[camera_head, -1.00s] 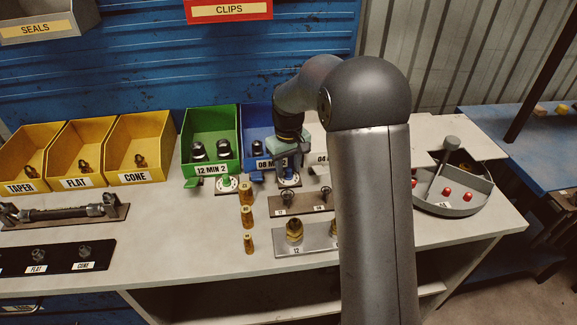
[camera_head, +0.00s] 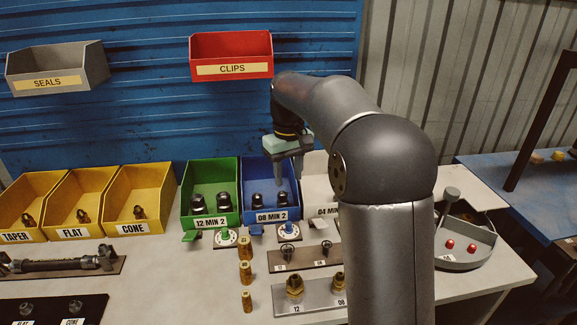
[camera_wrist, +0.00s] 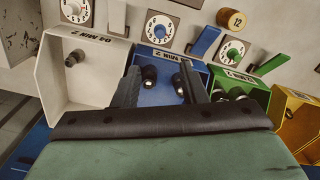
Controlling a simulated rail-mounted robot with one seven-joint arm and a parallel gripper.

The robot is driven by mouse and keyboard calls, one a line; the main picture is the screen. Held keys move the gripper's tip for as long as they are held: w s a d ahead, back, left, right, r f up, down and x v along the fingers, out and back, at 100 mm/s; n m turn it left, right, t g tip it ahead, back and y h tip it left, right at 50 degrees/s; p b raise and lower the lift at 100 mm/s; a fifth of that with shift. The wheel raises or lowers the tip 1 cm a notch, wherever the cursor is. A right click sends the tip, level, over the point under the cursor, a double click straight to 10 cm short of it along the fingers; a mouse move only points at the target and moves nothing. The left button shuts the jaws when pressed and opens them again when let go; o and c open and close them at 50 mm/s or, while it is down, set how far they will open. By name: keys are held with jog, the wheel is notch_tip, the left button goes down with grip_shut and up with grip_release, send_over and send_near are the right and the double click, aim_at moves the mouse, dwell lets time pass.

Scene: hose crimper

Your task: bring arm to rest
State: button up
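My gripper (camera_head: 288,183) hangs from my arm over the blue bin (camera_head: 262,214) labelled 08 MIN 2. In the wrist view the two dark fingers of my gripper (camera_wrist: 160,82) stand apart with nothing held between them. The blue bin (camera_wrist: 153,54) and its dark fittings (camera_wrist: 150,74) show past and between the fingers. From these views I cannot tell how high the fingertips are above the fittings. My arm bends at a raised elbow on the right of the head view and hides part of the bench.
A green bin (camera_head: 211,172) and a pale bin (camera_head: 318,198) flank the blue one. Numbered dials (camera_head: 226,238), brass fittings (camera_head: 245,272) and fitting plates stand in front. A red CLIPS bin (camera_head: 231,56) hangs above. A grey tray (camera_head: 466,262) is at right.

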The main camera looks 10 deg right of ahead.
jog(key=shift+r, duration=1)
